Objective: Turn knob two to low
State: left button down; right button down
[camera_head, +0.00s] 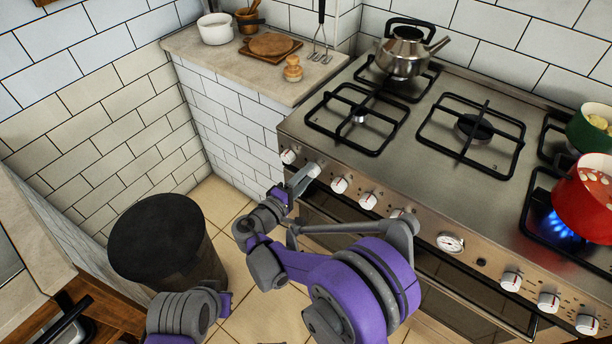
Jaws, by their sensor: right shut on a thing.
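The stove's front panel carries a row of white-and-silver knobs. The second knob from the left (314,169) is at the tips of my right gripper (304,176). That gripper is shut on this knob, and its fingers partly cover it, so I cannot read the dial setting. The first knob (288,156) is just left of it, and the third knob (340,185) is just right. My right arm reaches up from the bottom middle. Part of my left arm shows at the bottom left, but its gripper is not in view.
A kettle (404,52) stands on the back left burner. A red pot (584,196) sits over a blue flame at right, with a green pot (590,130) behind it. A dark round bin (157,238) stands on the floor at left. The front left burner (359,117) is empty.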

dwell(0.4)
jog(key=shift+c, duration=1.8)
grip_release()
